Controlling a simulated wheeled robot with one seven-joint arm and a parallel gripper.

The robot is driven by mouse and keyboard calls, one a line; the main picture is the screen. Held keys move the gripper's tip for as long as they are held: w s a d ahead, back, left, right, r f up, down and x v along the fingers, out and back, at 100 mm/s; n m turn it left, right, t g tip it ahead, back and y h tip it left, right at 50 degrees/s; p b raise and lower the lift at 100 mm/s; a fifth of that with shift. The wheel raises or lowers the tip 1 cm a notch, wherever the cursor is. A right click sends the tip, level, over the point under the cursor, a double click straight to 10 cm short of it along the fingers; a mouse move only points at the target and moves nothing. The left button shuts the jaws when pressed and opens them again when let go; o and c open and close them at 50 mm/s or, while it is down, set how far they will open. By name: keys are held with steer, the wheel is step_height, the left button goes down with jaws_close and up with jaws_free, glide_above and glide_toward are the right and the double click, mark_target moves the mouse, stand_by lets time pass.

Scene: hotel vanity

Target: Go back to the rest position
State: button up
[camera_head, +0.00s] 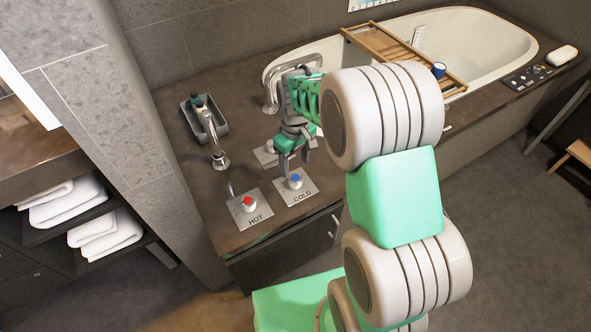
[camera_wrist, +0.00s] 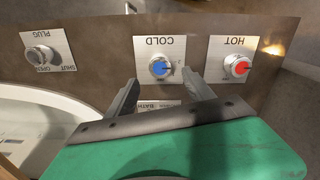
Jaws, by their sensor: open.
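My gripper (camera_head: 294,160) is over the vanity counter, just above the cold knob. In the wrist view my gripper (camera_wrist: 162,95) shows its two fingers spread apart, with nothing held between them. The blue-capped cold knob (camera_head: 295,181) sits on its metal COLD plate; in the wrist view the cold knob (camera_wrist: 160,68) lies beyond and between the fingertips. The red-capped hot knob (camera_head: 248,203) stands to the left on its HOT plate, and the hot knob (camera_wrist: 238,66) is right of the fingers in the wrist view. My arm hides part of the counter and tub.
The plug knob (camera_wrist: 40,55) is left of the fingers in the wrist view. A curved faucet (camera_head: 216,145) and grey tray (camera_head: 205,122) stand at the counter's left. The bathtub (camera_head: 490,45) with a wooden caddy (camera_head: 400,50) lies behind my arm. Folded towels (camera_head: 105,232) fill the left shelf.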

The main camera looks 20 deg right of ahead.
steer(key=shift+r, duration=0.75)
steer(key=shift+r, duration=0.1)
steer(key=s+r+m+t+p, duration=0.1)
steer(key=s+r+p, duration=0.5)
steer(key=r, duration=0.7)
steer(key=s+r+m+t+p, duration=0.2)
steer(key=s+r+m+p, duration=0.2)
steer(key=s+r+p, duration=0.3)
steer(key=s+v, duration=0.1)
steer(key=v, duration=0.5)
steer(key=shift+a, duration=0.15)
